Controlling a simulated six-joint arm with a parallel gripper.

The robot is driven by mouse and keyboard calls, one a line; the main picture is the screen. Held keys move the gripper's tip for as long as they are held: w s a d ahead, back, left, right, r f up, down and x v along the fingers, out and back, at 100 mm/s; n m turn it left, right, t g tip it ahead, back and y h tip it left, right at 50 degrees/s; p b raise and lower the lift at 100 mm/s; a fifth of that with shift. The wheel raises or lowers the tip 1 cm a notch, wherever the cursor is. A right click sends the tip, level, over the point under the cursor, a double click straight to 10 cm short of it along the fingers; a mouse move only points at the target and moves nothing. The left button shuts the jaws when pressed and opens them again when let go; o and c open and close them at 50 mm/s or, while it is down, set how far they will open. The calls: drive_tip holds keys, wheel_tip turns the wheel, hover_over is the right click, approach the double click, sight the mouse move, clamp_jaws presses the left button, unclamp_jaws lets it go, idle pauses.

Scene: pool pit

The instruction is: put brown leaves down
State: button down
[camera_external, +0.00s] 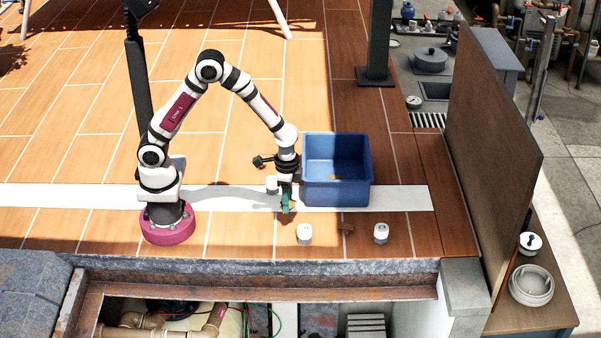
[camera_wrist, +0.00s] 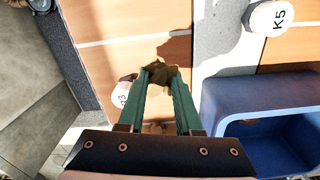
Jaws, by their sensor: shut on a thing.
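My gripper (camera_external: 287,208) points down just left of the blue bin, low over the deck near the white strip. In the wrist view its green fingers (camera_wrist: 160,80) are closed on a clump of brown leaves (camera_wrist: 162,74) at their tips. I cannot tell whether the held leaves touch the floor. A brown bit (camera_external: 335,178) shows inside the bin.
The blue bin (camera_external: 338,194) stands open beside my gripper; its rim (camera_wrist: 260,90) also shows in the wrist view. White canisters (camera_external: 304,234) (camera_external: 381,233) stand near the front edge, another (camera_external: 272,184) behind my gripper. An open pit (camera_external: 200,312) lies beyond the edge. A brown panel (camera_external: 495,150) stands at right.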

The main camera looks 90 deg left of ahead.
drive_tip(key=s+d+r, duration=0.3)
drive_tip(key=d+r, duration=0.2)
drive_tip(key=d, duration=0.2)
drive_tip(key=w+a+n+t, duration=0.1)
drive_tip(key=w+a+n, duration=0.3)
drive_tip(key=a+n, duration=0.1)
drive_tip(key=w+a+r+n+t, duration=0.1)
drive_tip(key=w+a+n, duration=0.3)
drive_tip(key=n, duration=0.4)
drive_tip(key=w+a+r+n+t, duration=0.1)
drive_tip(key=w+a+n, duration=0.4)
drive_tip(key=w+n, duration=0.1)
drive_tip(key=shift+w+a+n, duration=0.2)
drive_tip(key=shift+a+n, duration=0.1)
drive_tip(key=shift+n, duration=0.3)
drive_tip(key=a+f, duration=0.2)
drive_tip(key=a, duration=0.1)
drive_tip(key=w+a+f, duration=0.1)
drive_tip(key=a+f, duration=0.1)
drive_tip(key=a, duration=0.2)
drive_tip(key=a+f, duration=0.2)
drive_tip(key=a, duration=0.2)
drive_tip(key=shift+w+a+f, duration=0.2)
drive_tip(key=shift+w+f, duration=0.1)
drive_tip(key=shift+f, duration=0.05)
drive_tip(key=shift+a+f, duration=0.15)
drive_tip(key=shift+f, duration=1.95)
drive_tip(key=shift+f, duration=0.1)
drive_tip(key=c, duration=0.6)
unclamp_jaws()
